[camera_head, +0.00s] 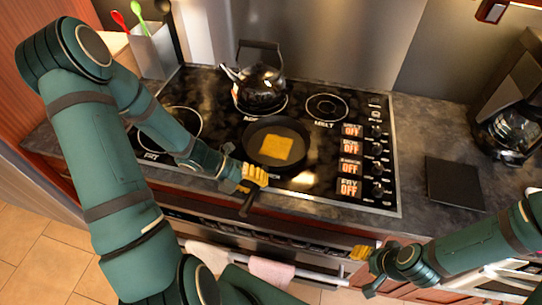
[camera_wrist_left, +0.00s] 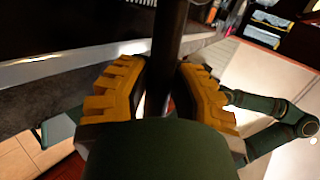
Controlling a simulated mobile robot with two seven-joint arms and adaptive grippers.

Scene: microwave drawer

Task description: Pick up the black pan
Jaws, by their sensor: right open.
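The black pan (camera_head: 256,142) sits on the front middle of the stove with a flat yellow square (camera_head: 276,148) in it. Its handle (camera_head: 248,204) points toward the stove's front edge. My left gripper (camera_head: 254,177) is at the handle, with its yellow pads on both sides. In the left wrist view the dark handle (camera_wrist_left: 165,60) runs between the pads of the left gripper (camera_wrist_left: 162,68), which look closed against it. My right gripper (camera_head: 364,270) is open and empty, low on the right in front of the counter, away from the pan.
A black kettle (camera_head: 260,90) stands right behind the pan. Stove knobs (camera_head: 376,146) lie to the right. A utensil holder (camera_head: 153,52) is at the back left, a coffee maker (camera_head: 512,115) at the right. Towels (camera_head: 270,271) hang below the counter edge.

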